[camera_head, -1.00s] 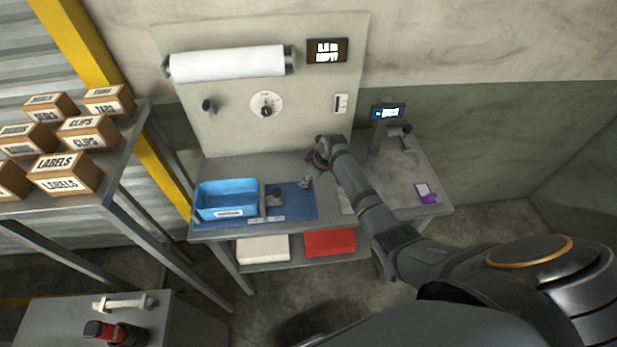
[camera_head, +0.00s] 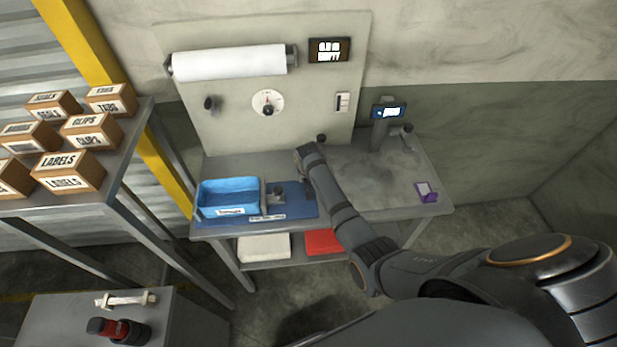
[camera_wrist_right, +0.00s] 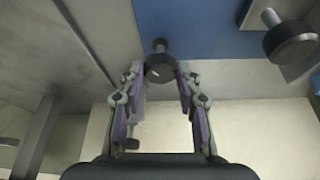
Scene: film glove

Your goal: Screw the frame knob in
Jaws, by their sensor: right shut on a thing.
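A dark round frame knob (camera_wrist_right: 160,68) with a short stem sits between the fingers of my right gripper (camera_wrist_right: 158,76), at the blue mat (camera_wrist_right: 200,25) in the wrist view. The gripper is shut on it. How far its thread is in cannot be seen. In the head view my right gripper (camera_head: 306,190) is over the right part of the blue mat (camera_head: 240,218), mostly hidden by my wrist. A second dark knob (camera_wrist_right: 290,42) on a grey block is at the wrist view's upper right, apart from the fingers. My left gripper is not in view.
A blue bin (camera_head: 228,196) and a grey clamp-like fitting (camera_head: 275,195) are left of my gripper. A display stand (camera_head: 383,135) and a purple holder (camera_head: 427,192) stand to the right. A panel with a white roll (camera_head: 228,62) rises behind. The bench between is clear.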

